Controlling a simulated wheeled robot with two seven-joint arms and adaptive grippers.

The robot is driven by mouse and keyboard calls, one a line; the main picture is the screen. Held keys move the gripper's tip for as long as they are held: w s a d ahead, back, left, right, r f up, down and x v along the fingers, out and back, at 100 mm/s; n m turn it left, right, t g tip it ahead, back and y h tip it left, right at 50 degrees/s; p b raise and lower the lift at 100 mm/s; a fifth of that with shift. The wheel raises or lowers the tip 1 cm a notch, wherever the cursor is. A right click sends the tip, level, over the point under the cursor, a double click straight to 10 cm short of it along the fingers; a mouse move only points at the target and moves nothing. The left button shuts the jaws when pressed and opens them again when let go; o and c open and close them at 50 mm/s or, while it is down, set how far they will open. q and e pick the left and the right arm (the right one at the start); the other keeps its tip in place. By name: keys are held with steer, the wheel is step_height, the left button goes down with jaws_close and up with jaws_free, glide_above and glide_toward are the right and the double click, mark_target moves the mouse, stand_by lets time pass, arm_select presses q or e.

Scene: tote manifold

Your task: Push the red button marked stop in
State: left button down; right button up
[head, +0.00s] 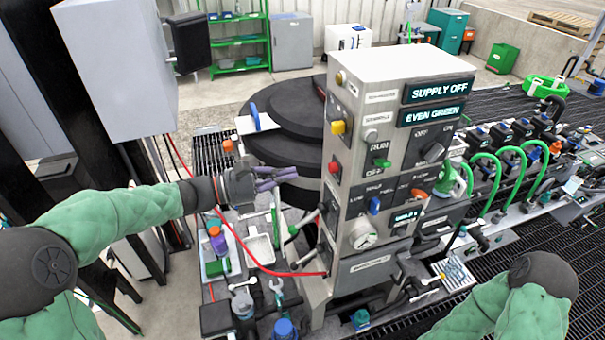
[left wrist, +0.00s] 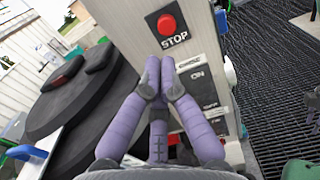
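The red stop button (head: 334,168) is on the left side face of a tall grey control cabinet (head: 352,75). In the left wrist view the round red button (left wrist: 167,24) sits above a black STOP label (left wrist: 174,40) and stands out from the panel. My left gripper (head: 292,176) has purple fingers pointing at that face, left of the button and apart from it in the head view. In the left wrist view its fingertips (left wrist: 161,66) are together, empty, and appear just below the STOP label.
A yellow button (head: 338,127) sits above the stop button on the same face. Dark round lids (head: 290,150) stand behind my left gripper. A red hose (head: 245,252) hangs below it. Tools and bottles lie at the cabinet's foot. Green hoses (head: 487,180) are to the right.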

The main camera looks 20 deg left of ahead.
arm_select(q)
steer(key=v, duration=0.5)
steer(key=shift+b, duration=0.3)
steer(key=shift+s, duration=0.1)
